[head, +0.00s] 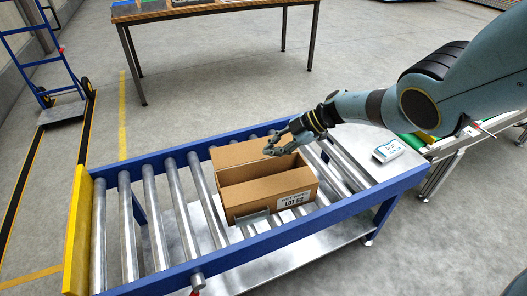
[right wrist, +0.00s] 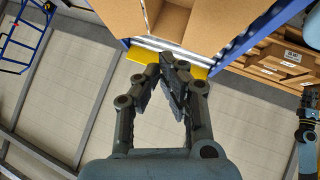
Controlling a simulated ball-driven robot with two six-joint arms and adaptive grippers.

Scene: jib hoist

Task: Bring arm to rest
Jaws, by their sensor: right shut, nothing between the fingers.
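My right arm comes in from the right in the head view. Its gripper (head: 272,148) is over the far part of a cardboard box (head: 268,205); I cannot tell whether it touches the box. In the right wrist view the fingertips (right wrist: 174,62) meet, shut and empty, with part of the box (right wrist: 110,14) beyond them. The box has a white "LOT 52" label and sits on the roller conveyor (head: 335,210). At the right edge of the right wrist view, a dark-jointed part, apparently my left gripper (right wrist: 308,108), shows only partly.
A yellow end plate (head: 77,235) closes the conveyor's left end. A small white device (head: 388,150) is on the pale surface at its right. A table (head: 215,12) stands behind, and a blue hand truck (head: 50,65) at the far left. Open floor lies between them.

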